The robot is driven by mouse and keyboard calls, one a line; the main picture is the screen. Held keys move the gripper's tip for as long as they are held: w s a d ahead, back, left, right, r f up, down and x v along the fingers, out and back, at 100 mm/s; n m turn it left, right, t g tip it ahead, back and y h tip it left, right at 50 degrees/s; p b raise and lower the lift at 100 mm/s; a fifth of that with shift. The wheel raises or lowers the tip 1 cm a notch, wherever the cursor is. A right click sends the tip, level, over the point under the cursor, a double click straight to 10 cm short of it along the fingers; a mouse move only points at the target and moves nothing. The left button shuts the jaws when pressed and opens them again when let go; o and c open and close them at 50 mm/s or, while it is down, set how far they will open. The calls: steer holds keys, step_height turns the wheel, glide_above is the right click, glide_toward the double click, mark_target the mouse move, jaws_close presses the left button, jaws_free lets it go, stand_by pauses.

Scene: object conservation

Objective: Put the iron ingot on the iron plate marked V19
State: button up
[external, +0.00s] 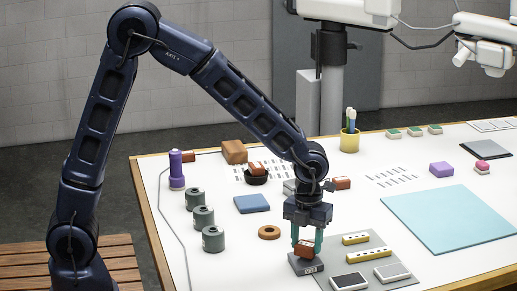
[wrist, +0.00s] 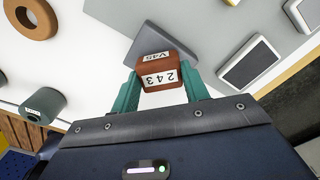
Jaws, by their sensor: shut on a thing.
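My gripper (external: 305,250) points down at the front of the white table. Its teal fingers are shut on a reddish-brown ingot (external: 304,247), which also shows between the fingertips in the wrist view (wrist: 160,72). The plate shows behind the ingot in the wrist view (wrist: 150,38). I cannot tell whether ingot and plate touch.
A grey mat (external: 366,250) with yellow blocks and framed pads lies close on the right. A brown ring (external: 269,232) and several green cylinders (external: 213,238) stand on the left. Another reddish-brown block (external: 257,168) sits on a black dish. A light blue sheet (external: 445,220) lies at right.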

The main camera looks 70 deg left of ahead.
mark_target(306, 244)
steer(key=shift+f, duration=0.3)
steer(key=o, duration=1.3)
steer(key=shift+f, duration=0.1)
step_height(306, 244, up, 12)
steer(key=s+a+r+n+t, duration=0.1)
steer(key=s+a+r+n, duration=0.3)
steer(key=s+r+n, duration=0.3)
steer(key=s+a+n+t, duration=0.1)
steer(key=s+a+n, duration=0.3)
steer(key=s+n, duration=0.6)
steer(key=s+a+r+n+t, duration=0.1)
steer(key=s+a+n, duration=0.3)
steer(key=s+n, duration=0.6)
steer(key=shift+s+r+t, duration=0.2)
steer(key=shift+s+t, duration=0.6)
steer(key=shift+s, duration=2.2)
